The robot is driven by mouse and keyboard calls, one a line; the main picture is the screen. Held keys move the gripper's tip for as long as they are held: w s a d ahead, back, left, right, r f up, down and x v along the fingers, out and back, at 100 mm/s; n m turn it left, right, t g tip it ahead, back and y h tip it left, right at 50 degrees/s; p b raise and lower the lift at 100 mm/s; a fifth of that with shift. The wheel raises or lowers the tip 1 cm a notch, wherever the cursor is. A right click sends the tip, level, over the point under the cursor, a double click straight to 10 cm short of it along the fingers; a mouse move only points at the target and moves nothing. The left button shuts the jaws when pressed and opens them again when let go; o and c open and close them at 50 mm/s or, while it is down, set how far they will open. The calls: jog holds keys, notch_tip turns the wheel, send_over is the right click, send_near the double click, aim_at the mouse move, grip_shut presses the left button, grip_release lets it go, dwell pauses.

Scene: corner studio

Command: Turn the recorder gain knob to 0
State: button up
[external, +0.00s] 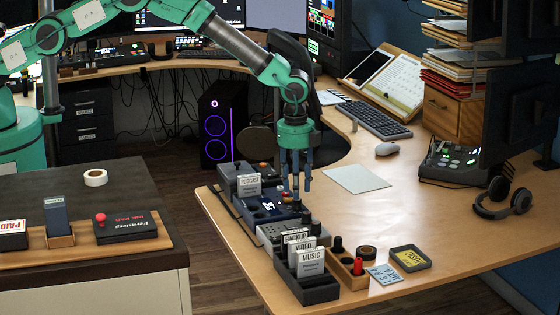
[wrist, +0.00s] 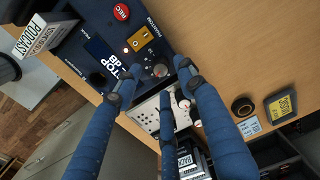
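The recorder (external: 266,207) is a dark blue box on the wooden desk. In the wrist view its panel (wrist: 98,24) shows a red REC button (wrist: 121,12), an orange PHANTOM switch (wrist: 139,39) and a small display. A small grey gain knob (wrist: 160,70) sits beside a printed scale. My gripper (external: 297,190) points down over the recorder's right part. In the wrist view its blue fingers (wrist: 161,76) are spread, with the knob showing between the tips. I cannot tell whether any finger touches it. The knob's pointer is too small to read.
A light grey device (external: 290,233) stands just in front of the recorder, with upright card files (external: 308,272) nearer still. A PODCAST card (external: 248,184) stands at the recorder's back left. A wooden tray (external: 349,272) is to the right. The desk around the paper sheet (external: 357,180) is clear.

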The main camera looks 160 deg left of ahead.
aim_at(297, 204)
jog(key=shift+f, duration=2)
grip_shut()
